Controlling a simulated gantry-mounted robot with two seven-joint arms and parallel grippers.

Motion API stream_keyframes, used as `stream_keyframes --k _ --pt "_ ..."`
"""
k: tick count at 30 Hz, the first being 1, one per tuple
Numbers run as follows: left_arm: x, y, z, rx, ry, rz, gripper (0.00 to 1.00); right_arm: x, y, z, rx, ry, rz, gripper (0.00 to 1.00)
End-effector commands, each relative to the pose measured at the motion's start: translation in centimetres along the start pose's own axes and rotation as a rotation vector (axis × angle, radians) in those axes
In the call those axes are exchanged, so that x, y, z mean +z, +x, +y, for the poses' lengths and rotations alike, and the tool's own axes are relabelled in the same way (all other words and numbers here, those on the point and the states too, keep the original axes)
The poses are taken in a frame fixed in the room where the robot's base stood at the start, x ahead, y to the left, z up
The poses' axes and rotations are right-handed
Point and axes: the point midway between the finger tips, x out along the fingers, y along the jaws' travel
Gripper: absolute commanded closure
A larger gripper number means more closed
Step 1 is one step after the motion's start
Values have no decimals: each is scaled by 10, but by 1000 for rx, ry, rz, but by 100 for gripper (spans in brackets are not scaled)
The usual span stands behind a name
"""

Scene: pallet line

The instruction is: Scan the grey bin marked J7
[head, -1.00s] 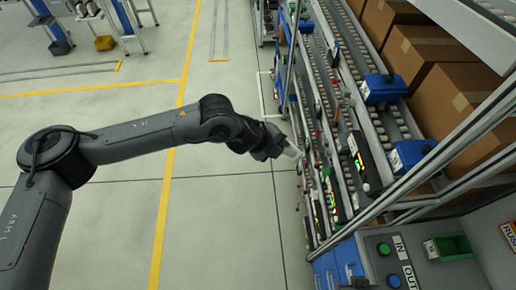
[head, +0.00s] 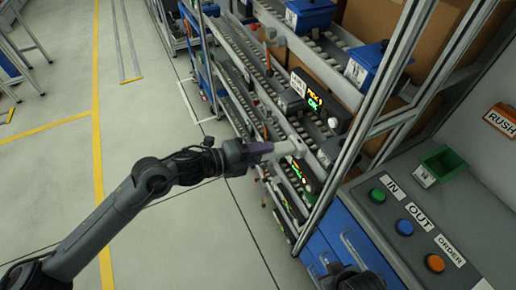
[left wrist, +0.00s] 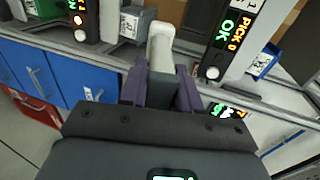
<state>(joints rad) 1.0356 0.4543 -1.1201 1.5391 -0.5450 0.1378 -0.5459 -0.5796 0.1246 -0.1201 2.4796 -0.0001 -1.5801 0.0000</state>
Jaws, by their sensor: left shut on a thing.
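My left gripper (head: 268,151) is shut on a pale, blunt-ended tool that looks like a hand scanner (head: 291,147). In the left wrist view the tool (left wrist: 161,48) stands out between the purple fingers (left wrist: 160,88), pointing at the rack. A grey bin (left wrist: 135,24) with a white label sits on the shelf just left of the tool's tip. A grey bin (head: 291,101) also shows on the rack in the head view. No label is readable as J7. A dark part of mine, probably the right gripper (head: 350,280), shows at the bottom edge; its fingers are unclear.
Lit pick displays (head: 314,97) stand along the rack; one reads OK, PICK 0 in the left wrist view (left wrist: 235,30). Blue bins (head: 365,66) sit on upper shelves. A metal post (head: 360,120) and a button panel (head: 415,225) are to the right.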

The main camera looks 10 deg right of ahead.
Motion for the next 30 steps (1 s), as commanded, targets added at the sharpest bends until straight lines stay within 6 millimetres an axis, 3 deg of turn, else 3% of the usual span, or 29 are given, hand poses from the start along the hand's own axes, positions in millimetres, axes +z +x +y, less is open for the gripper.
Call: stream_keyframes --k 1,3,6,12,20,30 --pt "-4 8 33 -27 -9 -6 100 8 24 -1 -1 1 0 57" --pt "-8 12 55 -65 -11 -15 100 12 38 -2 -2 3 0 57" --pt "-13 19 84 -113 -11 -23 100 17 53 -3 -4 5 1 57" --pt "-21 27 118 -190 -7 -28 100 22 69 -5 -7 8 1 57" --pt "-24 36 126 -255 -2 -27 100 24 76 -5 -6 8 1 57" --pt "-24 72 118 -256 -2 -25 100 29 90 -4 -1 2 1 57"
